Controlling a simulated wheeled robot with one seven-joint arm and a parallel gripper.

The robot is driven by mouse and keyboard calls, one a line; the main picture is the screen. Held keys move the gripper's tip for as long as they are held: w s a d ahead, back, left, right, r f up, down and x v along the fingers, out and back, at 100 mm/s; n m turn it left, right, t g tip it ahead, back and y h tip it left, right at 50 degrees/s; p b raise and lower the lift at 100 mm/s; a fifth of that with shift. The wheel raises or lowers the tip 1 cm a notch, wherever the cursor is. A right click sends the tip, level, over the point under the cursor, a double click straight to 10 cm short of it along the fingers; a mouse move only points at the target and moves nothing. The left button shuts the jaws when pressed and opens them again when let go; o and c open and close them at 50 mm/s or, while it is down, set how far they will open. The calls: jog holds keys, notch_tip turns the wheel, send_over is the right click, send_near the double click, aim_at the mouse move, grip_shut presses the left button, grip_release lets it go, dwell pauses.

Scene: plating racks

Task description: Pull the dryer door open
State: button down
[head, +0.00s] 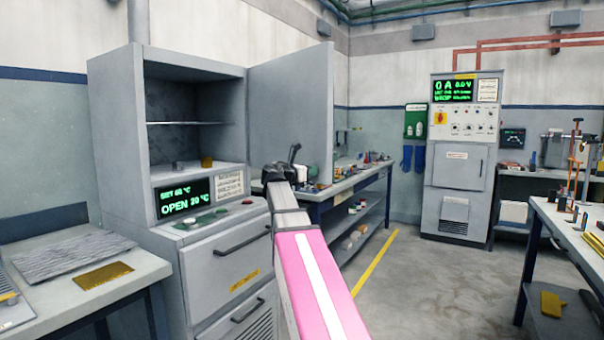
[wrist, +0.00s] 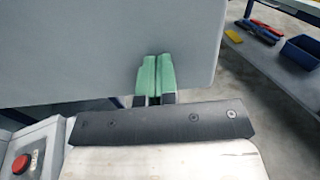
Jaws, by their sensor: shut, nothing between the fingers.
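The dryer (head: 116,130) is a tall grey cabinet with an open front on the left in the head view. Its grey door (head: 290,110) stands swung out to the right, showing the inside with a wire shelf (head: 185,123). The display (head: 185,197) reads OPEN and 20 °C. My gripper (head: 294,154) is by the lower part of the door. In the wrist view its green fingertips (wrist: 157,75) are together and empty, over the lower edge of the door panel (wrist: 90,45). Whether they touch it I cannot tell. No door handle shows.
A red button (wrist: 21,163) sits on the dryer's panel at lower left in the wrist view. A bench (head: 345,187) with small items stands behind the door. A rectifier cabinet (head: 460,160) stands at the back. Free floor (head: 420,290) lies to the right.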

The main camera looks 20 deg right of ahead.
jog(key=w+d+n+t+y, duration=0.1)
jog(key=w+d, duration=0.4)
jog(key=d, duration=0.6)
jog(key=w+d+n+t+y, duration=0.2)
jog(key=w+d, duration=0.4)
jog(key=d, duration=0.5)
jog(key=shift+w+d+n+t, duration=0.2)
jog(key=shift+n+t, duration=0.3)
jog(key=shift+t, duration=0.7)
jog(key=shift+s+a, duration=0.1)
jog(key=shift+s, duration=0.05)
